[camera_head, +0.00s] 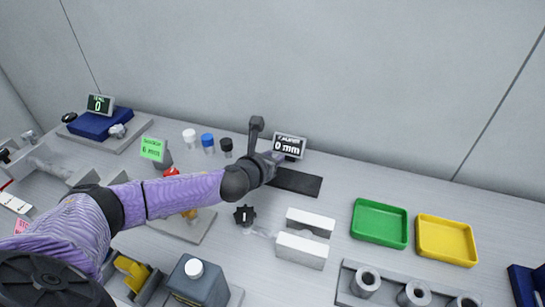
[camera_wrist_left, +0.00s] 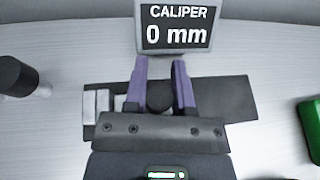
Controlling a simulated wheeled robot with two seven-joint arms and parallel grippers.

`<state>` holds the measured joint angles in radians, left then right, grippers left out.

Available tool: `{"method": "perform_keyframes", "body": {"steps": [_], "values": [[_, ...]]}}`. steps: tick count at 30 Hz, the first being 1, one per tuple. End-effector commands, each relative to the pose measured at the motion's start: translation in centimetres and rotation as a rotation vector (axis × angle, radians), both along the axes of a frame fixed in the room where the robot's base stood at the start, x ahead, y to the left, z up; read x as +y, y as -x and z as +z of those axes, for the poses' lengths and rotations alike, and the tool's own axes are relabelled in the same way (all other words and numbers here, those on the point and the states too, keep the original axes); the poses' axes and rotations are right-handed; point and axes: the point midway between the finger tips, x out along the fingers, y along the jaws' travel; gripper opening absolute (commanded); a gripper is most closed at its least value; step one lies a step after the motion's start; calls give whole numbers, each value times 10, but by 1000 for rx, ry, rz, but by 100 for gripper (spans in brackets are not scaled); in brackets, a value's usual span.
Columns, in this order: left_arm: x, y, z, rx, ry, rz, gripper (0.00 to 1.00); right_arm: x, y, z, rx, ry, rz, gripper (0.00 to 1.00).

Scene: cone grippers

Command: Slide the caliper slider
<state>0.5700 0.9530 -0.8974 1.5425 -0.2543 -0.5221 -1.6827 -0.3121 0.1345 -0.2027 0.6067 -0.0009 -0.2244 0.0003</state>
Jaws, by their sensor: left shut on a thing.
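The caliper's dark flat beam (camera_head: 300,183) lies on the bench below its display (camera_head: 289,146), which reads 0 mm. In the left wrist view the beam (camera_wrist_left: 232,98) runs left to right, with pale jaws (camera_wrist_left: 97,104) at its left end. The round black slider knob (camera_wrist_left: 160,94) stands between the two purple fingers of my left gripper (camera_wrist_left: 160,88). My left gripper (camera_head: 277,160) is shut on this knob, with the fingers on either side of it. The wrist hides part of the caliper in the head view. My right gripper is out of view.
A green tray (camera_head: 380,240) and a yellow tray (camera_head: 447,258) stand to the right. A white-sided block fixture (camera_head: 301,262) and a black knob (camera_head: 244,215) are in front of the caliper. White, blue and black caps (camera_head: 207,140) stand at the left. The bench just right of the beam is clear.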

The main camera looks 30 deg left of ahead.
Motion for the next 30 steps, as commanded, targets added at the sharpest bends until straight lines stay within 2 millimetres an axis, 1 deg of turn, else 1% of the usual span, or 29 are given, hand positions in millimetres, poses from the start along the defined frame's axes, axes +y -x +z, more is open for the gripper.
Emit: {"method": "perform_keyframes", "body": {"steps": [11,30], "values": [[0,0,0,1,0,0,0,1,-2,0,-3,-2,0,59],[0,0,0,1,0,1,0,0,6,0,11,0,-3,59]]}}
